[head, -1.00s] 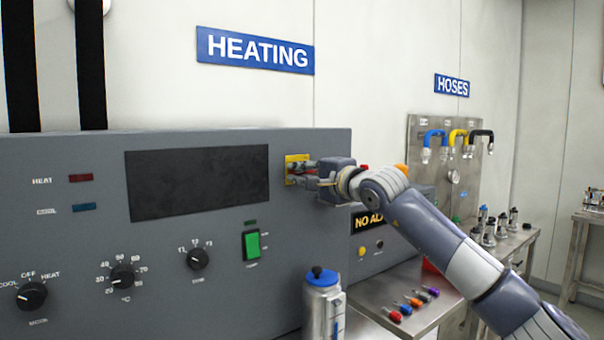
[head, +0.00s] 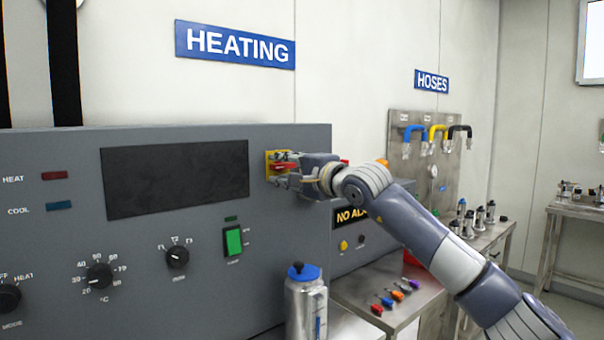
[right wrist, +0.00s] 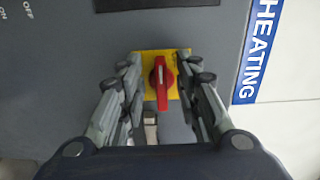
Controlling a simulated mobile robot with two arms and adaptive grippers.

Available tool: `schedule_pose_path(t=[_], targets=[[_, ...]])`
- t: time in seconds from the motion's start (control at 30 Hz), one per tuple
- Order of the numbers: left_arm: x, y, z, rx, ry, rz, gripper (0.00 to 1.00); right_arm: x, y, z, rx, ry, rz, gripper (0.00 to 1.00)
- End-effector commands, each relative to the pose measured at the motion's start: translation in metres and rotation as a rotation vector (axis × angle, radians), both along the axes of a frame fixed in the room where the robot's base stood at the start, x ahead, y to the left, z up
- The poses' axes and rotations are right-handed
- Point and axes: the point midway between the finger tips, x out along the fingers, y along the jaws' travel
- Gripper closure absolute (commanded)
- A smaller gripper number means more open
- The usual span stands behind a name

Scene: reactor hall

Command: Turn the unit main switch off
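The main switch is a red rotary handle (head: 283,167) on a yellow plate (head: 271,158), set in the grey panel right of the dark display. In the head view the handle lies about level. In the right wrist view the red handle (right wrist: 162,84) stands between my two fingers, with a visible gap on each side. My right gripper (head: 281,171) is open around the handle, close to the panel; it also shows in the right wrist view (right wrist: 157,75). The gripper partly hides the yellow plate in the head view. My left gripper is out of view.
The grey panel (head: 60,240) also carries dials and a green rocker switch (head: 233,241). A steel bottle with a blue cap (head: 306,300) stands below the switch. A steel table (head: 412,318) with small coloured items is at right, under my right arm.

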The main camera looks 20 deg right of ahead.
Motion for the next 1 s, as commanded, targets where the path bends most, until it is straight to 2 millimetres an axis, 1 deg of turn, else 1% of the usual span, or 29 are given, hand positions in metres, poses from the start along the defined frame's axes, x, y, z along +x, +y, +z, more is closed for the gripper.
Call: schedule_pose_path(t=[0.17, 0.4, 0.6, 0.77, 1.0], targets=[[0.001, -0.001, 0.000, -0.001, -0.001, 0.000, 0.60, -0.025, -0.011, -0.001, -0.003, -0.001, -0.002, 0.69], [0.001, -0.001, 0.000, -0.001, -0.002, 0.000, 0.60, -0.066, -0.026, -0.001, -0.003, 0.000, -0.003, 0.69], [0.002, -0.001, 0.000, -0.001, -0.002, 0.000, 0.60, -0.092, -0.035, -0.001, -0.003, 0.001, -0.003, 0.69], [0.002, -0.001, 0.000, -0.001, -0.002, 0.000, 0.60, -0.102, -0.037, -0.001, -0.003, 0.001, -0.001, 0.69], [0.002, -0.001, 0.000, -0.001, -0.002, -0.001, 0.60, -0.103, -0.038, -0.001, -0.002, 0.002, -0.001, 0.69]])
